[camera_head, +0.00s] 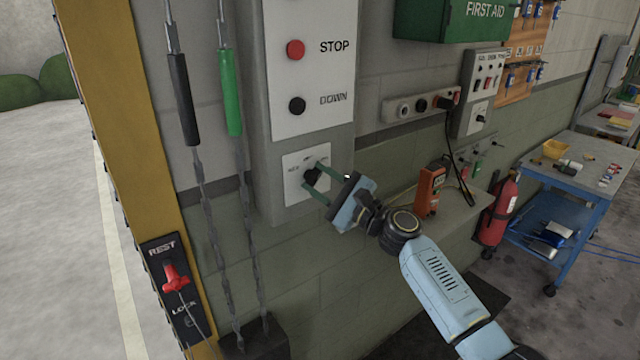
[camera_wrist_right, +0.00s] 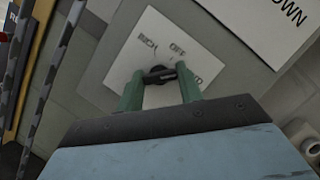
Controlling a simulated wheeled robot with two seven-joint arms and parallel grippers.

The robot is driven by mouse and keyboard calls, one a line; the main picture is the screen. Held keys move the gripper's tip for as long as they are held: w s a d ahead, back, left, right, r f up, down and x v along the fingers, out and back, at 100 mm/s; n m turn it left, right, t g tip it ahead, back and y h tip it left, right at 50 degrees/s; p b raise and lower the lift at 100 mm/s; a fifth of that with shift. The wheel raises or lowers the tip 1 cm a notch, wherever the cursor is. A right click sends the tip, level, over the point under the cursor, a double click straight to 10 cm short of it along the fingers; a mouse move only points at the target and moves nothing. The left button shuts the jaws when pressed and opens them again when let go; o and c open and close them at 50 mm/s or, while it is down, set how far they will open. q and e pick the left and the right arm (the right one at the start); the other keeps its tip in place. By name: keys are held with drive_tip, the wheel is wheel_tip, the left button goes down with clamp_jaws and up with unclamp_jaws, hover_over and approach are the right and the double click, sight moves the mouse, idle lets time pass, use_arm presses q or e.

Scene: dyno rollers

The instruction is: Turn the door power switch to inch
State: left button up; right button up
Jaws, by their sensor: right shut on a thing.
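The door power switch is a black rotary knob (camera_wrist_right: 158,75) on a white plate (camera_wrist_right: 128,65), low on the grey door control box (camera_head: 258,150). In the right wrist view the plate's labels include INCH and OFF, with a third label partly hidden by a finger. My right gripper (camera_head: 316,180) has its two green fingers on either side of the knob and is shut on it. It also shows in the right wrist view (camera_wrist_right: 160,92). Which label the knob points to is hard to tell. My left gripper is not in view.
Above the switch are a red STOP button (camera_head: 295,49) and a black DOWN button (camera_head: 297,105). Chains with black and green handles (camera_head: 229,92) hang left of the box. An orange device (camera_head: 431,188) stands on a shelf to the right.

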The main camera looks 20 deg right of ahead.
drive_tip(key=n+g+b, duration=0.1)
drive_tip(key=n+g, duration=0.1)
drive_tip(key=n, duration=0.3)
drive_tip(key=n+g, duration=0.1)
drive_tip(key=n, duration=0.2)
drive_tip(key=shift+r, duration=0.15)
drive_tip(key=shift+r+n+g+h, duration=0.1)
drive_tip(key=shift+n+g+h, duration=0.2)
drive_tip(key=shift+n, duration=0.5)
drive_tip(key=shift+r+n+g+h+p, duration=0.1)
drive_tip(key=shift+n+g+h+p, duration=0.3)
drive_tip(key=shift+n, duration=0.8)
drive_tip(key=shift+a+n+h+p, duration=0.1)
drive_tip(key=shift+n+h+p, duration=0.4)
drive_tip(key=shift+n, duration=0.3)
drive_tip(key=shift+r+n+h+p, duration=0.1)
drive_tip(key=shift+n+h+p, duration=0.5)
drive_tip(key=shift+n+p, duration=0.5)
drive_tip(key=shift+a+n+h+p, duration=0.1)
drive_tip(key=shift+n+h+p, duration=0.2)
drive_tip(key=shift+n+p, duration=0.3)
